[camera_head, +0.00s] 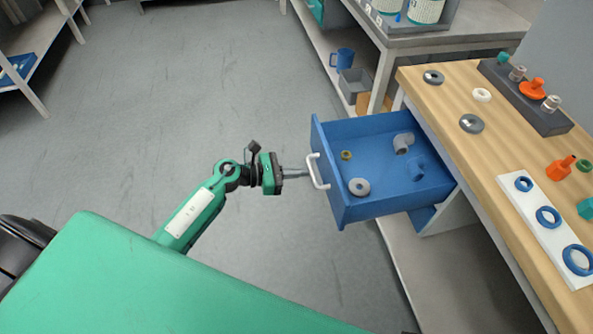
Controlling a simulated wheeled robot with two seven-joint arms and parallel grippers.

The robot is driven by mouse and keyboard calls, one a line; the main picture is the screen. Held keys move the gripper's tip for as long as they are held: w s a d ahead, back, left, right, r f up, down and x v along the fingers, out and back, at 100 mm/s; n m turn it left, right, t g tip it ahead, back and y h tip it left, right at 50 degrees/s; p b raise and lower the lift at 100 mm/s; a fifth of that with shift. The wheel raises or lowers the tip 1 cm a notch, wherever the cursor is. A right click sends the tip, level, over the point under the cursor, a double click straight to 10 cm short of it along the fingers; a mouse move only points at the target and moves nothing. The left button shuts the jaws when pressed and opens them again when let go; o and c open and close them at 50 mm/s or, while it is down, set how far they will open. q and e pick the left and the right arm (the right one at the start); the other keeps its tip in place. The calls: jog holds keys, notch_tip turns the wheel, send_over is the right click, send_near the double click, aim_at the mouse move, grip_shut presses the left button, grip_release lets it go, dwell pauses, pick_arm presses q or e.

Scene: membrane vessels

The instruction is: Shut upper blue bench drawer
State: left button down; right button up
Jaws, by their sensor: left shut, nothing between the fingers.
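The upper blue bench drawer (331,170) stands pulled out from under the wooden-topped bench, its front facing left. A white bar handle (318,171) is fixed to its front. Inside lie a grey ring, a small olive ring, a grey pipe fitting and a blue fitting. My left gripper (303,172) comes in from the left and is shut, with its fingertips at the handle. I cannot tell whether they touch it. My right gripper is not in view.
The wooden bench top (450,85) carries grey discs, a dark rack (530,100) of fittings, orange parts and a white board (545,235) with blue rings. The floor left of the drawer is clear.

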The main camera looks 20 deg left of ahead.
pick_arm(q)
jog(key=r+b+x, duration=0.1)
jog(key=x, duration=0.5)
jog(key=r+x, duration=0.1)
jog(key=x, duration=0.4)
jog(key=r+b+x, duration=0.1)
jog(key=x, duration=0.5)
jog(key=shift+w+d+r+b, duration=0.15)
jog(key=shift+w+d+b, duration=0.25)
jog(key=shift+d, duration=0.2)
jog(key=b, duration=0.2)
send_over(392, 166)
jog(key=a, duration=0.1)
jog(key=shift+s, duration=0.4)
jog(key=shift+w+d, duration=0.3)
jog(key=shift+d, duration=0.15)
jog(key=shift+r, duration=0.2)
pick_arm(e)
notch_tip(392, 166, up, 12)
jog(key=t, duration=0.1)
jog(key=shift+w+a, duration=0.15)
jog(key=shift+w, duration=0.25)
pick_arm(q)
jog(key=shift+r, duration=0.15)
jog(key=shift+b, duration=0.3)
